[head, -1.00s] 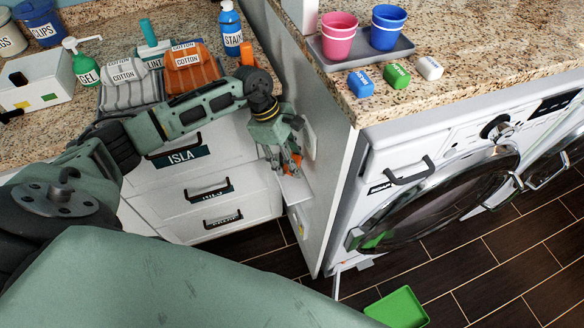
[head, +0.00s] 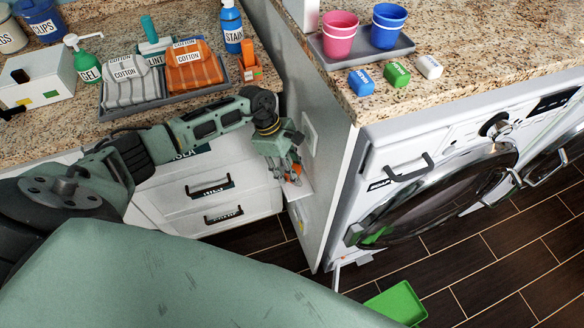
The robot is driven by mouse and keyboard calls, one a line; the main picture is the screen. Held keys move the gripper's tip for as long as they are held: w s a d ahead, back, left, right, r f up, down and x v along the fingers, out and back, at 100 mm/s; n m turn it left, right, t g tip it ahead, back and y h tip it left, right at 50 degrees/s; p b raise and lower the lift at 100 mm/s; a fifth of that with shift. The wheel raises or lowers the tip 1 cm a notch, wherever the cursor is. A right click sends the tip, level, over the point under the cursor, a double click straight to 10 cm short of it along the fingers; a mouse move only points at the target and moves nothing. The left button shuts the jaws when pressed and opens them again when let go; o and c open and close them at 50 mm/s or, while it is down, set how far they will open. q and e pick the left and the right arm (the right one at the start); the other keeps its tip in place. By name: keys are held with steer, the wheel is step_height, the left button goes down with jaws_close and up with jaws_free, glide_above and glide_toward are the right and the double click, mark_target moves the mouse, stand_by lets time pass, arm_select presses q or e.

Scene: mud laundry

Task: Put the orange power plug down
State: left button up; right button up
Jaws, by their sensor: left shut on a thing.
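My left gripper (head: 287,172) hangs low beside the light side panel of the washer cabinet, in the gap by the white drawers. It is shut on the orange power plug (head: 295,170). Only a small orange part of the plug shows between and beside the fingers. A narrow white ledge (head: 301,189) shows just below and to the right of the fingertips. I cannot tell whether the plug touches it. A white wall plate (head: 309,135) is on the panel, right of the gripper and above the plug. My right gripper is not in view.
White drawers (head: 240,195) stand left of the gripper. The counter above holds a dark tray (head: 172,100) with folded cloths. The washer (head: 440,185) stands to the right. A green bin (head: 398,303) is on the dark floor.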

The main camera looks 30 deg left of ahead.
arm_select(q)
steer(key=shift+f+b, duration=0.4)
steer(key=o, duration=0.7)
steer(key=shift+o, duration=0.9)
steer(key=shift+r+p, duration=0.3)
steer(key=shift+p, duration=0.05)
steer(key=shift+r+p, duration=0.4)
steer(key=shift+p, duration=0.1)
steer(key=b+v, duration=0.1)
steer(key=v, duration=1.1)
steer(key=shift+b, duration=0.35)
